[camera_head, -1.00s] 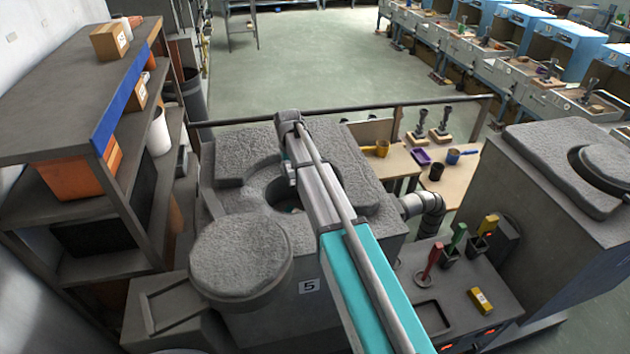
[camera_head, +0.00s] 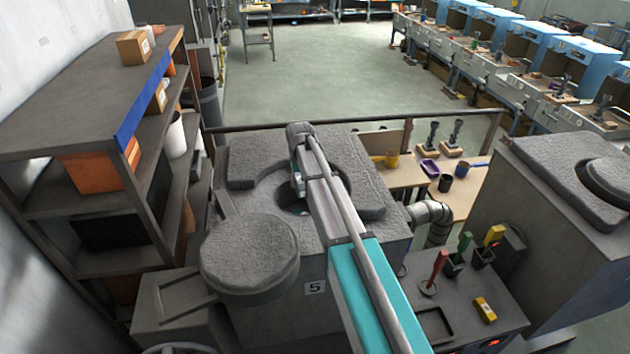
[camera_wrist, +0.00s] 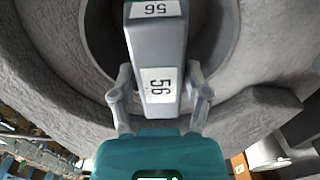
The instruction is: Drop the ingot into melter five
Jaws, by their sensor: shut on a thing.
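Melter five (camera_head: 375,205) is a grey block with a rough top and a "5" label on its front. Its round lid (camera_head: 250,255) is swung aside to the front left, so the round opening (camera_head: 291,196) is uncovered. In the wrist view my gripper (camera_wrist: 159,92) is shut on the grey ingot (camera_wrist: 155,38), which has white "56" labels. The ingot is between the two fingers, in front of the dark round opening (camera_wrist: 215,45). My arm reaches over the melter in the head view and hides much of the gripper; I cannot make out the ingot there.
A shelf unit (camera_head: 75,100) with boxes and orange bins stands at the left. A rail (camera_head: 365,119) runs behind the melter. Open floor (camera_head: 310,65) lies beyond.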

